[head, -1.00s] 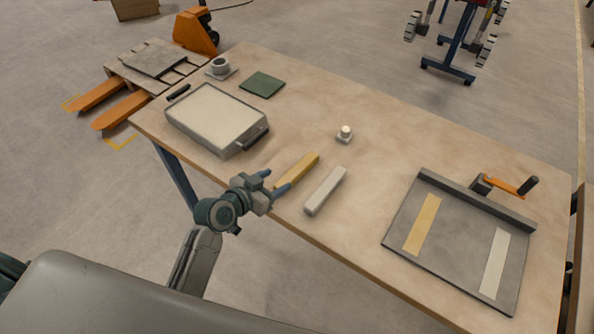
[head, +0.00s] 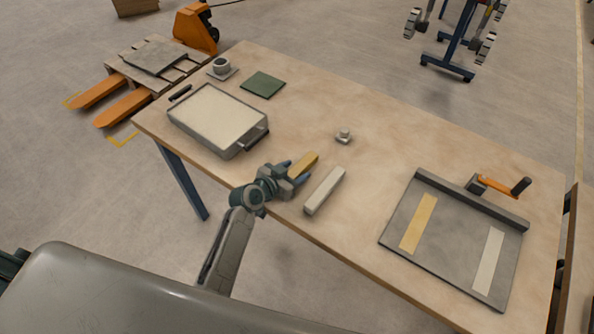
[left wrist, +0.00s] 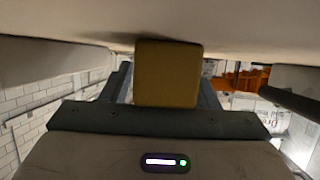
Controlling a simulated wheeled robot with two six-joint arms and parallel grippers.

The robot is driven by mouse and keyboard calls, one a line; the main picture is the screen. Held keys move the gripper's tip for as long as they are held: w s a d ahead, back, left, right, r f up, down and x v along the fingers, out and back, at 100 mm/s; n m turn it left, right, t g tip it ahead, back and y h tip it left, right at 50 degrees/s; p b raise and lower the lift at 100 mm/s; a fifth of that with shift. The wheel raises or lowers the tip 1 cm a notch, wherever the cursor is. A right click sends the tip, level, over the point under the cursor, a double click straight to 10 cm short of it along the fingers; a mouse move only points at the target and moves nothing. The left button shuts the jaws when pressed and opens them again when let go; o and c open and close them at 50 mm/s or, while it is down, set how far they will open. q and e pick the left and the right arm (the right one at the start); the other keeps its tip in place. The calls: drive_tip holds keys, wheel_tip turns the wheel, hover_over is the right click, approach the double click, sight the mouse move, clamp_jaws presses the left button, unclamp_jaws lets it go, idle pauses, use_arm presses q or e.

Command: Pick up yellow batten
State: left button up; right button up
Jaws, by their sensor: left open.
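The yellow batten (head: 304,164) lies on the table near its front edge, partly hidden behind my left gripper (head: 297,174) in the head view. My left gripper is open, with its fingers on either side of the batten's near part. In the left wrist view the batten's square yellow end (left wrist: 167,73) sits between the two dark fingers. I cannot tell whether the fingers touch it. My right gripper is not in view.
A white batten (head: 325,191) lies just right of the yellow one. A tray of sand (head: 262,137) stands to the left. A grey board (head: 455,247) with yellow and white strips lies at the right. A small white-topped knob (head: 343,136) stands behind.

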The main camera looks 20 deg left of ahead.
use_arm(q)
drive_tip(key=shift+c, duration=0.4)
drive_tip(key=c, duration=1)
drive_tip(key=shift+r, duration=0.1)
